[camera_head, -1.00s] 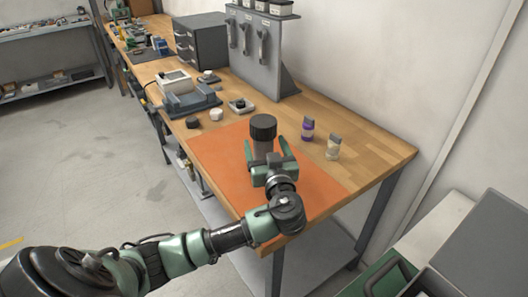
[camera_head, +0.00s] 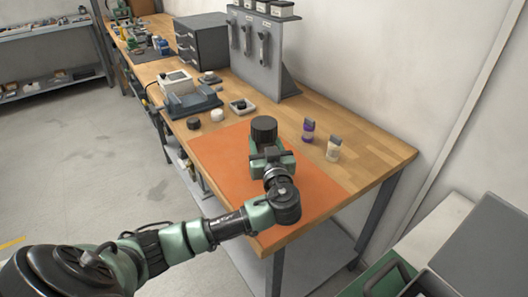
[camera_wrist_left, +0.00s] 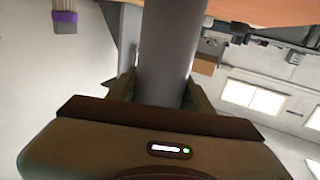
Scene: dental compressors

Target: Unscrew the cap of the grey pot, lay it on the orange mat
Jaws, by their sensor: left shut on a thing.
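The grey pot's black ribbed cap (camera_head: 264,129) shows on top of the pot, above the orange mat (camera_head: 218,160). The pot's grey body is mostly hidden behind my left gripper in the head view. My left gripper (camera_head: 266,153) is shut on the body of the grey pot, below the cap. In the left wrist view the smooth grey pot (camera_wrist_left: 168,50) stands between the two fingers (camera_wrist_left: 163,92). My right gripper is in neither view.
The mat's left and front areas are clear.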

